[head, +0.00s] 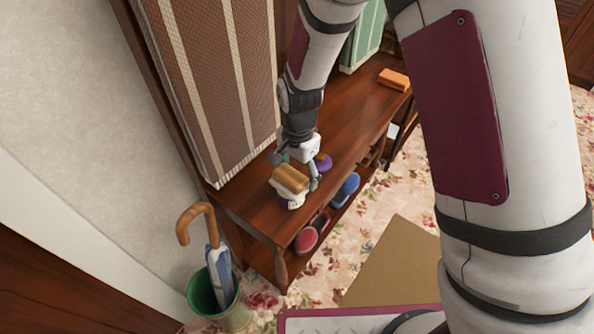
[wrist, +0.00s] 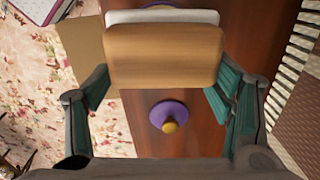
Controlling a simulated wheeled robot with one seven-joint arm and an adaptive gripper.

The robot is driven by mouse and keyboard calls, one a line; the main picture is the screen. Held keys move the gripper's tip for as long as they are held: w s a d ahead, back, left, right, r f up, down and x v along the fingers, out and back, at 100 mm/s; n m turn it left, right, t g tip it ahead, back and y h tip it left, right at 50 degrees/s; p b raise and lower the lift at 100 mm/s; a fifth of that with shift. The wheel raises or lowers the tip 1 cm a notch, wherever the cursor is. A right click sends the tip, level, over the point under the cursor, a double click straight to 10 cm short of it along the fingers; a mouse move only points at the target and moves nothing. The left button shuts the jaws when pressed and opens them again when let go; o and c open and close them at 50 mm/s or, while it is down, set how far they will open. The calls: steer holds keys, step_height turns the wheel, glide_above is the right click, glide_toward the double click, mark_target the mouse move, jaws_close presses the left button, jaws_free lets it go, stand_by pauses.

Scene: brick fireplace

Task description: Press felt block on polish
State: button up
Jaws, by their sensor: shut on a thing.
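The felt block (head: 290,179) has a tan wooden body and a white felt underside. It shows in the wrist view (wrist: 164,55) with the white layer along its far edge. My gripper (head: 294,171) is shut on the block, one finger at each side. It also shows in the wrist view (wrist: 160,95). A purple round thing, likely the polish (head: 283,204), peeks out beneath the felt at the shelf's near end; the block hides most of it. I cannot tell whether felt and polish touch. A purple disc with a yellowish knob (wrist: 170,115) lies on the wood beside the block.
The wooden bench (head: 245,205) has shoes underneath, red (head: 308,236) and blue (head: 345,188). An orange block (head: 394,79) lies at its far end. A tall striped panel (head: 215,80) stands at the back. A green bin (head: 208,297) holds umbrellas near the front.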

mark_target(297, 170)
steer(key=shift+f, duration=0.6)
stand_by(1.6)
steer(key=shift+r, duration=0.1)
steer(key=shift+r+p, duration=2.05)
steer(key=shift+r, duration=1.45)
